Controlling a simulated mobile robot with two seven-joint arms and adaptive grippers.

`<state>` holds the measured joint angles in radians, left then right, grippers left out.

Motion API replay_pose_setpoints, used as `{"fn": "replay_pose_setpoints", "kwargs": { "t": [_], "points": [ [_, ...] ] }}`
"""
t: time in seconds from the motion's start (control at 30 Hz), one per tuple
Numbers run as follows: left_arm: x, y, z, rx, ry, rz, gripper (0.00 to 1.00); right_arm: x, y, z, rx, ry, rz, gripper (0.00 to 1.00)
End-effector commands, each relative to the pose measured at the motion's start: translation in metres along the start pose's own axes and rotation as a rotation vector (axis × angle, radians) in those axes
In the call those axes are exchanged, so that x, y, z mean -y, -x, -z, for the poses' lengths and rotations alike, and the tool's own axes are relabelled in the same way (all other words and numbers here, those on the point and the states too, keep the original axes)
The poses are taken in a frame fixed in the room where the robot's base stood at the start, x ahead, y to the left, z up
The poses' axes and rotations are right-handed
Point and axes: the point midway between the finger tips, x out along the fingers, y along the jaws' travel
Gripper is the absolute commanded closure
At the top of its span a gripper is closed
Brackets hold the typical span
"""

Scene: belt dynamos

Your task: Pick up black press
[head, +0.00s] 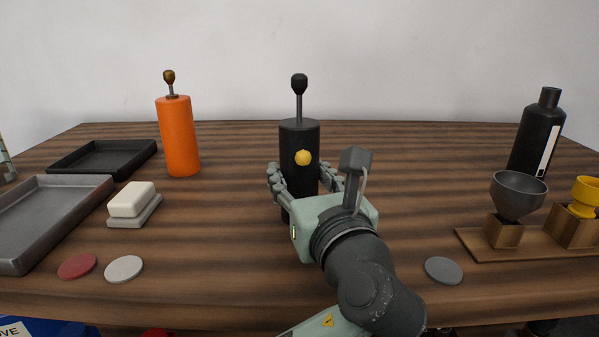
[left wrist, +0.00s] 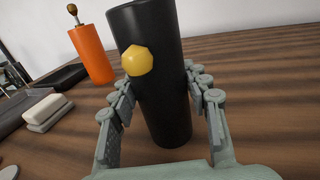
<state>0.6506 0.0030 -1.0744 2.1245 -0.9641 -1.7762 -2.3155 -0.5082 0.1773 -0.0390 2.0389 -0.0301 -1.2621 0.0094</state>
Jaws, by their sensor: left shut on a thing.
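The black press (head: 299,135) is a dark upright cylinder with a plunger rod and knob on top and a yellow round spot on its front. It stands near the middle of the table in the head view. In the left wrist view the black press (left wrist: 160,100) rises between the two fingers, its top cut off by the frame. My left gripper (head: 299,182) is shut on the lower part of its body, one finger on each side. In the left wrist view my left gripper (left wrist: 163,100) flanks the press. My right gripper is not in view.
An orange press (head: 178,137) stands to the left, near a black tray (head: 146,150), a grey tray (head: 100,187) and a white block (head: 131,199) on a grey base. A black bottle (head: 535,140) and a grey funnel (head: 518,190) on a wooden stand are at right.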

Motion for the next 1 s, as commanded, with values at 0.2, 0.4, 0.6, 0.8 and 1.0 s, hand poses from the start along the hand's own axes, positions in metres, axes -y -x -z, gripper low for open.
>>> {"fn": "replay_pose_setpoints", "kwargs": {
  "t": [0.2, 0.4, 0.6, 0.8, 1.0],
  "points": [
    [0.000, 0.000, 0.000, -0.001, 0.000, 0.000, 1.00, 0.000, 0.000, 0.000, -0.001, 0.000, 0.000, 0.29],
    [0.000, 0.000, -0.002, 0.003, 0.002, 0.001, 1.00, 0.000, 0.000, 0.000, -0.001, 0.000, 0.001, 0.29],
    [0.000, 0.000, -0.009, 0.004, 0.004, 0.001, 1.00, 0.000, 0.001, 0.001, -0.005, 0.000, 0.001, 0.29],
    [0.000, 0.000, -0.034, 0.004, 0.007, 0.001, 1.00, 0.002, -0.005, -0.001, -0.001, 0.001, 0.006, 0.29],
    [-0.024, 0.006, -0.058, 0.005, 0.008, 0.000, 1.00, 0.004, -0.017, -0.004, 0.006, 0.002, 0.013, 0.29]
  ]
}}
